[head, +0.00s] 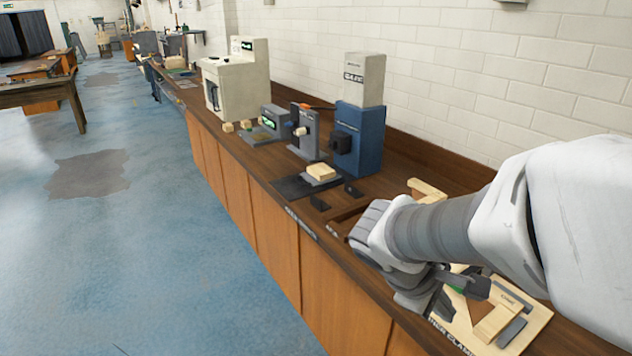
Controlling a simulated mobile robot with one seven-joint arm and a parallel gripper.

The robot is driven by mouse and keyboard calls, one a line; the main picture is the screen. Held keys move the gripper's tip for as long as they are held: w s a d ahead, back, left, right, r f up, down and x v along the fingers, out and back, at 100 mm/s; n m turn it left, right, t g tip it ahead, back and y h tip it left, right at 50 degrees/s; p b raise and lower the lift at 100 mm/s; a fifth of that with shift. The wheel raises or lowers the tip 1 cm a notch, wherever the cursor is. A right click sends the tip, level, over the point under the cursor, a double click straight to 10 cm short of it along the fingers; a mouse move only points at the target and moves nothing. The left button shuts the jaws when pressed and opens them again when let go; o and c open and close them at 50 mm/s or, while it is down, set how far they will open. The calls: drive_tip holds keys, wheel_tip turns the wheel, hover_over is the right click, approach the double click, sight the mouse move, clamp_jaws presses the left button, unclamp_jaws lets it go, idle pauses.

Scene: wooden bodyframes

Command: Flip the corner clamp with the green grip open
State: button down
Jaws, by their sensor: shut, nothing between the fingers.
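My arm reaches in from the right, and my gripper (437,303) is low over the near end of the bench. It is shut with nothing in it. A pale wooden board (537,322) lies under and beside it, with lettering on its front edge that seems to end in "CLAMP". A small patch of green (458,290), likely the green grip, shows right beside the gripper, next to dark clamp parts (476,286). The gripper hides much of the clamp, so I cannot tell contact or whether the clamp is open. A light wooden piece (494,323) lies on the board.
The long brown bench (265,172) runs away along the white brick wall. A blue machine with a light top (358,138), a grey machine (306,132) and a wood block (321,171) stand beyond my arm.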

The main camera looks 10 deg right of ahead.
drive_tip(key=w+d+f+n+t+h+b, duration=0.2)
drive_tip(key=w+f+n+h+b, duration=0.1)
drive_tip(key=w+f+n, duration=0.3)
drive_tip(key=w+d+f+n+t+h+b, duration=0.2)
drive_tip(key=w+f+n, duration=0.4)
drive_tip(key=f+n, duration=0.3)
drive_tip(key=shift+w+d+t+h+b, duration=0.4)
drive_tip(key=shift+d+b, duration=0.15)
drive_tip(key=shift+b, duration=0.6)
drive_tip(key=shift+f, duration=0.1)
drive_tip(key=b+x, duration=0.1)
drive_tip(key=x, duration=0.9)
drive_tip(key=shift+r+g+p, duration=0.3)
drive_tip(key=shift+r+p, duration=0.3)
drive_tip(key=shift+p, duration=0.3)
